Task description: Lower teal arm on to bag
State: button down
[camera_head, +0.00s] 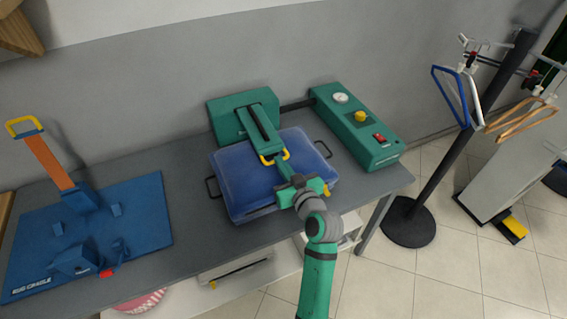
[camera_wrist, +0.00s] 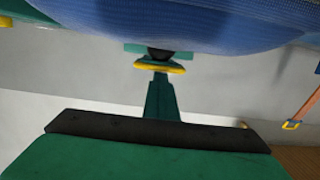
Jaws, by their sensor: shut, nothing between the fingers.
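The blue bag (camera_head: 245,189) lies on the table under the teal machine. The teal arm (camera_head: 261,128) reaches out from the machine's back block over the bag. A yellow handle (camera_head: 285,155) is at its near end, above the bag. In the wrist view, which looks upside down, the bag (camera_wrist: 225,22) fills the top, with the yellow handle (camera_wrist: 160,68) just below. My gripper (camera_head: 281,167) is shut and empty at the handle, over the bag's near right part. Its fingertips are hard to make out, and contact with the handle is unclear.
A teal control box (camera_head: 352,130) with a gauge, yellow knob and red switch stands right of the bag. A blue cradle board (camera_head: 140,205) with an orange lever (camera_head: 50,162) is at left. A hanger stand (camera_head: 450,165) is at right. Bare table shows between board and bag.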

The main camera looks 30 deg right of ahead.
jog(key=r, duration=0.4)
jog(key=shift+s+a, duration=0.15)
jog(key=shift+a, duration=0.1)
jog(key=f+v, duration=0.1)
jog(key=v, duration=0.9)
jog(key=shift+s+d+f, duration=0.2)
jog(key=shift+s+f, duration=0.1)
jog(key=shift+s, duration=0.1)
jog(key=shift+f, duration=0.1)
